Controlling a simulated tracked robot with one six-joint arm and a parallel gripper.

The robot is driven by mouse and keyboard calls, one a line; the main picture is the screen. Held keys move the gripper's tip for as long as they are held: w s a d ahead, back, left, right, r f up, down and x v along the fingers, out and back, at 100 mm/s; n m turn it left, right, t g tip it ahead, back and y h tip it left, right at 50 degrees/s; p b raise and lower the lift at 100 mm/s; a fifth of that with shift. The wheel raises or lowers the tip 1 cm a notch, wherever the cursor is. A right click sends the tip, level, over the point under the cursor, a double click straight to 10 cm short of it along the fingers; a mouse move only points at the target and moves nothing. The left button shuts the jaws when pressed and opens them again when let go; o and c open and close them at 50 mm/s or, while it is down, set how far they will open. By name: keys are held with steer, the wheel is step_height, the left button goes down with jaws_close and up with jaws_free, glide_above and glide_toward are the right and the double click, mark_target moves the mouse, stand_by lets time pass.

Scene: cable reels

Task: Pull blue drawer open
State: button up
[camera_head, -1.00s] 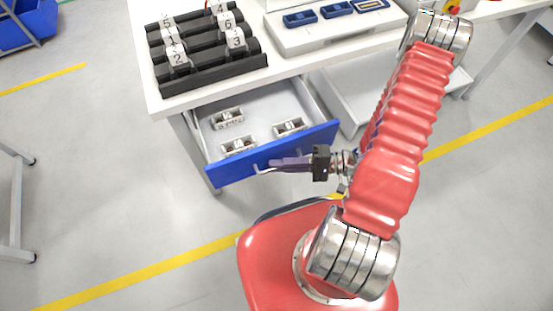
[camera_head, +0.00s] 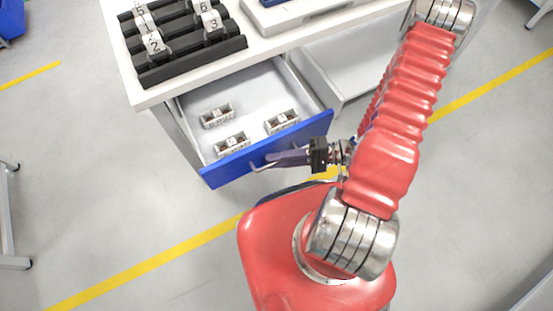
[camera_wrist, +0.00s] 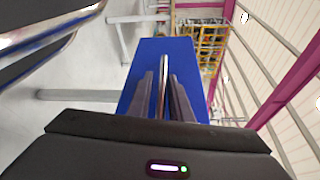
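The blue drawer (camera_head: 225,169) stands well out from under the white workbench, its grey inside showing. Its thin metal handle (camera_head: 257,167) is on the outer face of the blue front. My gripper (camera_head: 272,158) reaches it from the right in the head view. In the wrist view the handle (camera_wrist: 164,72) runs between the two dark fingers (camera_wrist: 163,95), which lie close on either side of it, with the blue front (camera_wrist: 178,50) behind. The fingers look shut on the handle; the exact contact is hard to see.
Several small labelled parts (camera_head: 217,117) lie in the drawer. A black rack (camera_head: 190,68) with numbered blocks stands on the bench top (camera_head: 150,95). An open grey compartment (camera_head: 335,75) is to the right. The floor left of the drawer is clear.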

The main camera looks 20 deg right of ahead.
steer(key=shift+o, duration=0.9)
steer(key=shift+s+r, duration=0.1)
steer(key=shift+a, duration=0.1)
steer(key=f+v, duration=0.1)
steer(key=v, duration=1.2)
steer(key=shift+d+r, duration=0.4)
steer(key=shift+d, duration=0.05)
steer(key=shift+s, duration=0.1)
